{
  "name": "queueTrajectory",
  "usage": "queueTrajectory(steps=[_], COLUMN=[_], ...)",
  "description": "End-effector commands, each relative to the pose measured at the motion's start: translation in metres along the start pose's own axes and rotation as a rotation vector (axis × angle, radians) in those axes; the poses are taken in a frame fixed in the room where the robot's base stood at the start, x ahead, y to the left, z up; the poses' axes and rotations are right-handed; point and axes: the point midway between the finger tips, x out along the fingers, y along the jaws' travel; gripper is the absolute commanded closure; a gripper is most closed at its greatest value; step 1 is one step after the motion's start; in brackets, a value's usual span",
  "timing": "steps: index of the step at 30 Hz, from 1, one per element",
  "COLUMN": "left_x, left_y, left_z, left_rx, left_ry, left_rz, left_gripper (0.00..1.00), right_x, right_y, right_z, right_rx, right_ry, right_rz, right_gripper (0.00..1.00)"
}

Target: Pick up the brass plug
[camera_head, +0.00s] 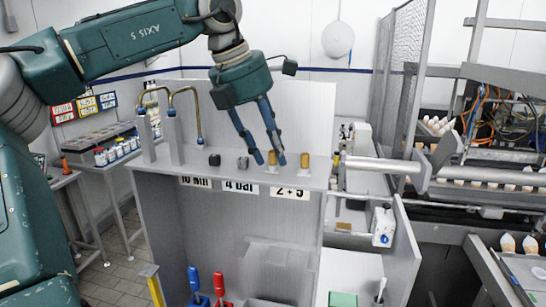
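Two small brass-coloured pieces stand upright on the grey shelf (165,166). One brass plug (273,158) shows between the fingertips of my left gripper (269,159), close to the right finger. The other brass piece (305,160) stands a little to the right. My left gripper comes down from above with its two blue fingers apart. A gap shows between the left finger and the nearer plug. I cannot tell whether the right finger touches it. My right gripper is not in view.
A dark piece (214,160) and a grey piece (242,162) stand on the shelf to the left. Bent brass pipes (185,92) rise at the shelf's left end. A grey panel (310,115) stands behind. A metal bar (380,165) lies right of the shelf.

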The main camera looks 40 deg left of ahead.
Motion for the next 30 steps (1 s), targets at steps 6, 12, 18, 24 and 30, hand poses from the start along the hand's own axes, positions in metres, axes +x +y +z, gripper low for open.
queueTrajectory(steps=[6,12,18,24,30], left_x=[-0.001,-0.001,-0.005,-0.026,-0.061], left_y=[0.000,0.000,0.001,0.000,0.001], left_z=[0.000,0.000,0.002,0.011,0.026], left_rx=[0.001,0.001,0.000,0.000,-0.002], left_ry=[-0.001,-0.001,-0.002,-0.003,-0.003], left_rz=[0.000,0.000,0.003,0.005,0.005], left_gripper=[0.98,0.98,0.98,0.98,0.98], right_x=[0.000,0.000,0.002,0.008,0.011], right_y=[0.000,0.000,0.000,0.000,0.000], right_z=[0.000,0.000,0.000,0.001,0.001], right_rx=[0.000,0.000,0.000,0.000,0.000], right_ry=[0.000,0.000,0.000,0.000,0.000], right_rz=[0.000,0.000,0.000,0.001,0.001], right_gripper=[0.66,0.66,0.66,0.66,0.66])
